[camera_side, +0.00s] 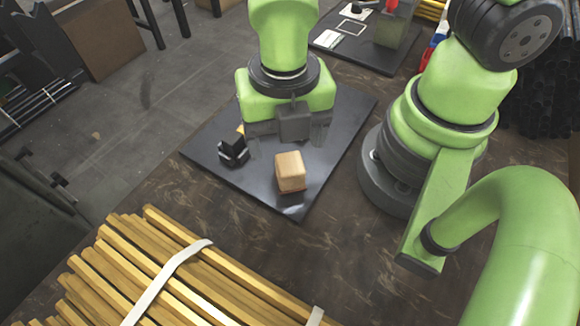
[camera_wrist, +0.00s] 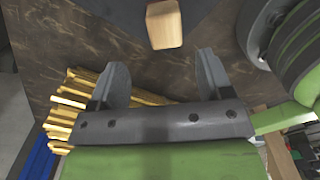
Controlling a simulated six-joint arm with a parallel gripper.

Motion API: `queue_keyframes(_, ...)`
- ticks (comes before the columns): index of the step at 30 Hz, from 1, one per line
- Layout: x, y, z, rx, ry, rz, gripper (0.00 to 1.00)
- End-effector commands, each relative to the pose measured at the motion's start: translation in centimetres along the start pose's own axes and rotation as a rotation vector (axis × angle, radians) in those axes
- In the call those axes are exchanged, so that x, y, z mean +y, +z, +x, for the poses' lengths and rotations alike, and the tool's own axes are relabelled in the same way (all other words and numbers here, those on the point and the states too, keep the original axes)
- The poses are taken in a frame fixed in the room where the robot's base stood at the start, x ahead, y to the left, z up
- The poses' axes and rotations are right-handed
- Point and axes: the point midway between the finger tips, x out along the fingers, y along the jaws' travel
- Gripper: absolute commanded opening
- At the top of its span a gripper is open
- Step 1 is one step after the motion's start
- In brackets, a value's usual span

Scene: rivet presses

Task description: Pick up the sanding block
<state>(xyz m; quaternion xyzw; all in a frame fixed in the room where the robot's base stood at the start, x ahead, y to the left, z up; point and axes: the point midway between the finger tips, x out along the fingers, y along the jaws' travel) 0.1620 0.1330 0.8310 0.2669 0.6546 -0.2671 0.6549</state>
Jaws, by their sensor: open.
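The sanding block (camera_side: 290,171) is a light wooden block with a reddish-brown base. It sits near the front corner of a dark mat. My gripper (camera_side: 288,140) is above the mat, behind the block in the side view, and apart from it. In the wrist view, the block (camera_wrist: 164,24) lies at the top, beyond the fingertips. The two fingers of my gripper (camera_wrist: 163,72) are spread wide with nothing between them.
The dark mat (camera_side: 245,182) lies on a brown table (camera_side: 150,191). A small black object (camera_side: 233,152) stands left of the block. A strapped bundle of wooden sticks (camera_side: 190,262) fills the front left. Another dark board (camera_side: 357,50) with items is at the back.

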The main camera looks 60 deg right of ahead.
Motion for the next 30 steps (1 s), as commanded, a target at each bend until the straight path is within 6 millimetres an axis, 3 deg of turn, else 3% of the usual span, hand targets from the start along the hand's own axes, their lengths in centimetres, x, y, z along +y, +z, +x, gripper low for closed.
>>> queue_keyframes(6,-0.1,0.1,2.7,0.001,-0.005,0.006,0.72)
queue_keyframes(14,-0.3,0.1,4.1,0.001,-0.004,0.009,0.72)
queue_keyframes(24,-0.8,0.4,8.1,0.001,-0.004,0.009,0.72)
queue_keyframes(30,-0.7,0.4,8.7,0.001,0.000,0.010,0.72)
